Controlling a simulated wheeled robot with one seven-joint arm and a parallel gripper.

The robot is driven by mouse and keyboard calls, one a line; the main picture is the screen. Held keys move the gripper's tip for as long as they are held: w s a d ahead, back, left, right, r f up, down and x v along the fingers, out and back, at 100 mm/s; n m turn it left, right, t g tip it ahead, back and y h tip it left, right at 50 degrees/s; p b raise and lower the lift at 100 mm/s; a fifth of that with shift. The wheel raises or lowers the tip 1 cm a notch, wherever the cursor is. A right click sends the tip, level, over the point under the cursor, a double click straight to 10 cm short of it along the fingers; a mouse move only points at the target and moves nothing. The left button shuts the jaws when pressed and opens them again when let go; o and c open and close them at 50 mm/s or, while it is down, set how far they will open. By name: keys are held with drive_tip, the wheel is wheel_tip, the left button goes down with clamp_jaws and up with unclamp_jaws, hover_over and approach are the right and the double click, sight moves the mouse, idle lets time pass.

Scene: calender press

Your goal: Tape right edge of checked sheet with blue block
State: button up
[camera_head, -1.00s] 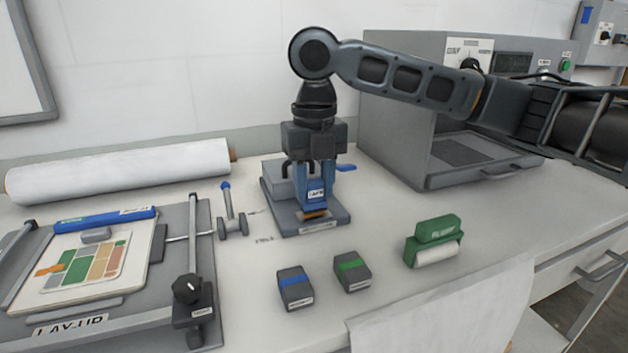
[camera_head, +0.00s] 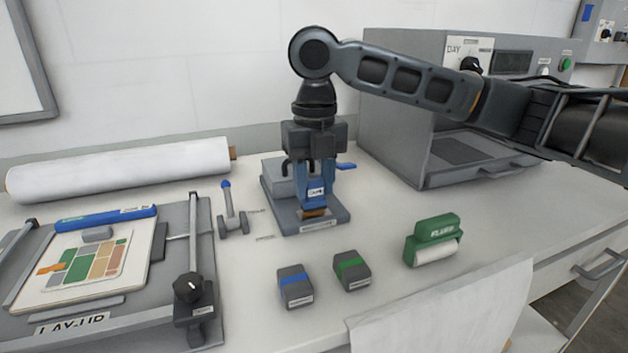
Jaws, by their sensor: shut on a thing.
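A sheet with a grid of coloured patches (camera_head: 97,262) lies on a pale board in the lay-up frame at the left. An orange tab (camera_head: 50,269) is at its left edge. A small grey block with a blue band (camera_head: 294,285) stands on the bench at front centre, apart from my gripper. My gripper (camera_head: 315,208) points down over a grey base, with its blue fingers shut on a small labelled piece with an orange-brown lower end (camera_head: 315,212). The fingers hide most of that piece, and I cannot tell whether it touches the base.
A grey block with a green band (camera_head: 351,270) and a green roller-like holder (camera_head: 434,240) stand to the right. The lay-up frame (camera_head: 192,318) has a black knob. A white roll (camera_head: 120,170) lies behind. A grey press cabinet (camera_head: 392,120) is at the right.

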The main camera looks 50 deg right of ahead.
drive_tip(key=shift+f, duration=0.6)
idle(1.6)
drive_tip(key=shift+r, duration=0.1)
drive_tip(key=shift+r+p, duration=3.1)
drive_tip(key=shift+r, duration=0.85)
